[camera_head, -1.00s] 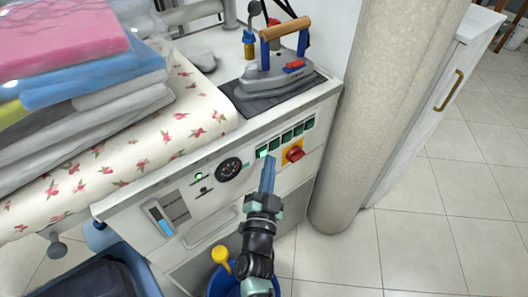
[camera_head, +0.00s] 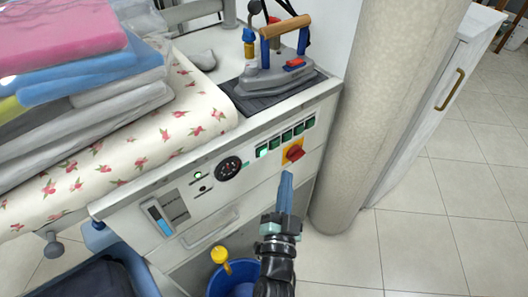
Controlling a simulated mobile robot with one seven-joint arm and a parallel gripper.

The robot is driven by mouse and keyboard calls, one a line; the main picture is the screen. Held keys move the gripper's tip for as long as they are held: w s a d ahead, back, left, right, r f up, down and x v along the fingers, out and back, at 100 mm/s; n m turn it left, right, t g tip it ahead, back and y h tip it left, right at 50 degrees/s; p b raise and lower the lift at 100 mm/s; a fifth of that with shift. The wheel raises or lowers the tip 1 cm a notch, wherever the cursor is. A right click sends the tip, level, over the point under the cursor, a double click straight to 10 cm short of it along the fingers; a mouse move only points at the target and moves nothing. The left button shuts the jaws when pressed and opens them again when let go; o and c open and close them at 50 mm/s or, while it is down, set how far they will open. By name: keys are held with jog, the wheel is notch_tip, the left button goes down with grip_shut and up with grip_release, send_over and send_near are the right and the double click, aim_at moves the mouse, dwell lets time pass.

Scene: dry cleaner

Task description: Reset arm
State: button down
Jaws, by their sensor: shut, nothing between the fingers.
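My gripper (camera_head: 286,178) is shut and empty, its blue fingers pointing up in front of the white ironing machine's control panel (camera_head: 235,185). The fingertips show just below a red rotary switch (camera_head: 293,153) on a yellow plate. Whether they touch the panel I cannot tell. My black arm comes up from the bottom edge of the view. It hides part of the panel's lower right and part of a blue bucket.
An iron (camera_head: 278,65) with a wooden handle rests on a dark pad (camera_head: 262,99). Folded cloths (camera_head: 80,75) lie on the floral cover at left. The blue bucket (camera_head: 220,284) stands below. A thick round column (camera_head: 375,130) stands right of the machine; tiled floor (camera_head: 430,235) is clear.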

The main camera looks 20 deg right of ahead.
dwell(0.3)
jog(key=w+a+r+n+t+y, duration=0.2)
jog(key=a+r, duration=0.1)
jog(key=r, duration=0.7)
jog(key=w+a+r+n+t+y, duration=0.2)
jog(key=a+r+n, duration=0.1)
jog(key=r, duration=0.7)
jog(key=w+a+r+n+t+y, duration=0.2)
jog(key=w+a+r, duration=0.15)
jog(key=r, duration=0.65)
jog(key=s+a+r+n+t+y, duration=0.1)
jog(key=s+a+r+n, duration=0.1)
jog(key=s+r, duration=0.55)
jog(key=s+a+r+n+t, duration=0.2)
jog(key=s+a+r, duration=0.15)
jog(key=r, duration=0.65)
jog(key=s+a+r+n+t+y, duration=0.1)
jog(key=s+r, duration=0.6)
jog(key=r, duration=0.2)
notch_tip(320, 180, up, 24)
jog(key=w+p, duration=0.1)
jog(key=p, duration=2.4)
jog(key=shift+w+a, duration=0.15)
jog(key=shift+w, duration=0.05)
